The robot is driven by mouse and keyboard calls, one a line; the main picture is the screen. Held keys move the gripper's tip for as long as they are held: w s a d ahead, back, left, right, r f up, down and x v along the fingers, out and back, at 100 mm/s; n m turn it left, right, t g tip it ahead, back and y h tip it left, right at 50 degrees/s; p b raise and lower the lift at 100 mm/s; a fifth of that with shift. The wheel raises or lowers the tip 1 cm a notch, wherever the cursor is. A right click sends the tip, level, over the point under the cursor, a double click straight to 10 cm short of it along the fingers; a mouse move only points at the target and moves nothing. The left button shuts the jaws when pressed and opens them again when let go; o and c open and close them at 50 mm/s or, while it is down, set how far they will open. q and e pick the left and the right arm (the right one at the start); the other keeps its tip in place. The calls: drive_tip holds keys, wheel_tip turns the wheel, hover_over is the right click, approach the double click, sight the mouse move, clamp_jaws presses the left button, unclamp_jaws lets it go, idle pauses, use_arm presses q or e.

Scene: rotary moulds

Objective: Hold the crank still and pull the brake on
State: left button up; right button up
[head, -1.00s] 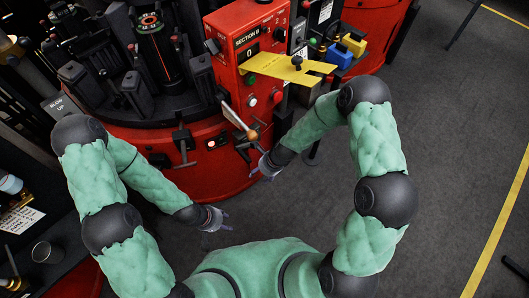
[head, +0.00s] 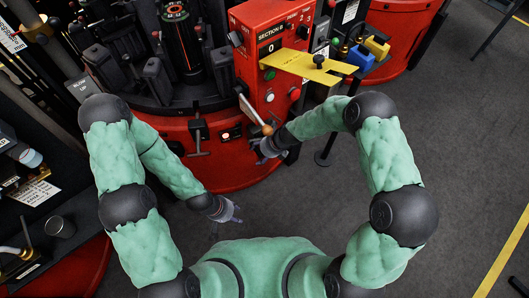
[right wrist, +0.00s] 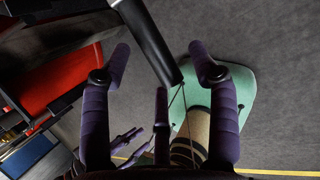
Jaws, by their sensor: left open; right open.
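A silver lever with an orange-brown ball knob (head: 267,129) slants down from the front of the red control box (head: 270,50). A black T-shaped handle (head: 198,135) sticks out of the red drum's side, left of a small lit button. I cannot tell for certain which is the crank and which the brake. My right gripper (head: 265,148) is open and empty, just below the ball knob; contact is unclear. In the right wrist view its fingers (right wrist: 160,62) stand apart, with a dark bar (right wrist: 150,42) showing between them. My left gripper (head: 232,212) is open and empty over the floor, below the drum.
A yellow plate (head: 300,66) juts from the control box above my right forearm. Blue and yellow blocks (head: 376,48) sit to its right. Black moulds ring the drum top. A dark bench with a metal cup (head: 61,225) is at left.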

use_arm(q)
drive_tip(key=shift+f, duration=0.45)
use_arm(e)
drive_tip(key=shift+x, duration=0.85)
clamp_jaws()
use_arm(q)
drive_tip(key=shift+c, duration=0.7)
